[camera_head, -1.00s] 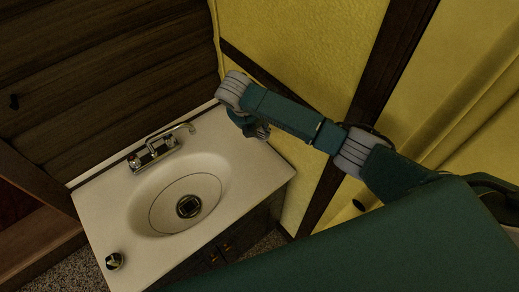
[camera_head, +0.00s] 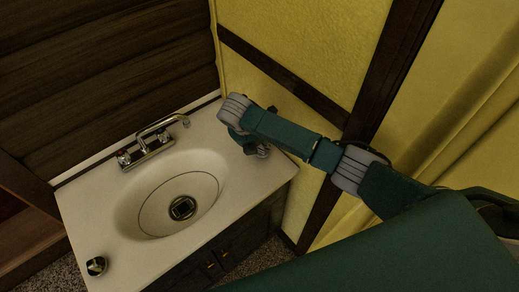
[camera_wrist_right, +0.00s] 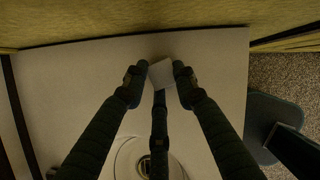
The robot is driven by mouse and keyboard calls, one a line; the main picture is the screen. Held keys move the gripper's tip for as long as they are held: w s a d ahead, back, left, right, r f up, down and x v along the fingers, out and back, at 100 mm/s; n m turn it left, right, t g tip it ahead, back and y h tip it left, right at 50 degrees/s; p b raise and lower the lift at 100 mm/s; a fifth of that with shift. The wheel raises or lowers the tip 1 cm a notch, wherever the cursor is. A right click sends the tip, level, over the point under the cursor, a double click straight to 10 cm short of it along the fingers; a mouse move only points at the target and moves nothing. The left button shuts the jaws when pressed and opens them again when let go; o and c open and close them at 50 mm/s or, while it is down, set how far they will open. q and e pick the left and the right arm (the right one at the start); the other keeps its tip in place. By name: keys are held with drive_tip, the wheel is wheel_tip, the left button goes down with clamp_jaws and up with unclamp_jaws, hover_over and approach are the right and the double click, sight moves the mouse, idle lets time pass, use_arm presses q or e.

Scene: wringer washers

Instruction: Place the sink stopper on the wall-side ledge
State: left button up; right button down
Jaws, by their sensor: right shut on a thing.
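In the right wrist view, my right gripper (camera_wrist_right: 160,76) is shut on a small pale, blocky thing (camera_wrist_right: 160,73), which appears to be the sink stopper. In the head view, the right gripper (camera_head: 263,151) is over the right end of the sink counter, beside the yellow wall; the held thing is hardly visible there. The wall-side ledge (camera_head: 205,125) is the pale counter strip behind and right of the basin. In the wrist view, this pale surface (camera_wrist_right: 75,75) lies below the fingers. I cannot tell whether the held thing touches it. My left gripper is not in view.
The round basin (camera_head: 205,190) has a dark drain (camera_head: 182,208). A chrome faucet (camera_head: 148,148) stands behind it. A small dark round object (camera_head: 96,266) sits at the counter's front left. The yellow wall (camera_head: 290,50) borders the counter's right end; the dark wood wall (camera_head: 100,70) is behind.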

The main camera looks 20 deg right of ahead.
idle(0.3)
drive_tip(key=c, duration=1.4)
unclamp_jaws()
drive_tip(key=shift+f, duration=0.15)
drive_tip(key=b+v, duration=0.1)
drive_tip(key=v, duration=1.1)
drive_tip(key=shift+r, duration=0.2)
